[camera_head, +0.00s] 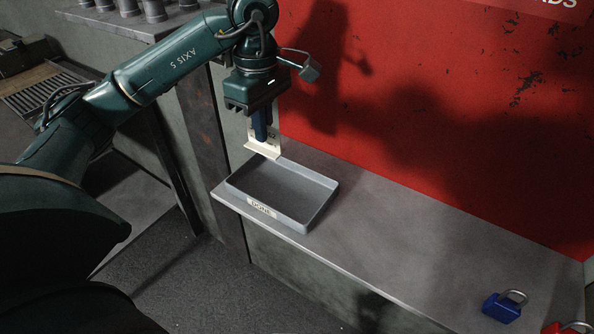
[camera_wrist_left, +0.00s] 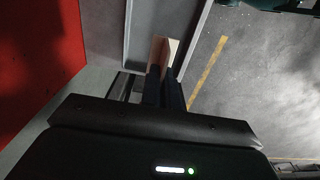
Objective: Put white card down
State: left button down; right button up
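The white card (camera_head: 264,147) hangs upright below my left gripper (camera_head: 261,137), which is shut on its upper part. The card is just above the back left edge of a grey tray (camera_head: 318,217) with a label reading DONE; I cannot tell whether they touch. In the left wrist view the card (camera_wrist_left: 162,54) sticks out beyond the fingers (camera_wrist_left: 164,82), and part of the tray (camera_wrist_left: 140,30) shows beside it. The tray looks empty. My right gripper is in neither view.
The tray stands on the left end of a grey shelf (camera_head: 400,233) against a red panel (camera_head: 440,90). A blue padlock (camera_head: 503,306) and a red padlock (camera_head: 566,328) lie at the shelf's right end. The shelf between is clear.

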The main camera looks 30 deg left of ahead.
aim_at(266, 146)
pick_arm(q)
jog(key=shift+w+f, duration=0.55)
jog(key=shift+f, duration=0.25)
jog(key=f, duration=0.1)
jog(key=f+b, duration=0.1)
jog(key=f, duration=0.1)
jog(key=shift+s+f, duration=0.3)
jog(key=shift+s, duration=0.05)
jog(key=shift+f, duration=0.3)
notch_tip(266, 146, down, 4)
jog(key=shift+f+p, duration=0.1)
jog(key=shift+p, duration=0.3)
jog(key=shift+w, duration=0.1)
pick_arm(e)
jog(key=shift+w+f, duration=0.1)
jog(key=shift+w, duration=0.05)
pick_arm(q)
jog(key=shift+f, duration=0.1)
jog(key=c, duration=1.6)
grip_release()
jog(key=shift+c, duration=0.2)
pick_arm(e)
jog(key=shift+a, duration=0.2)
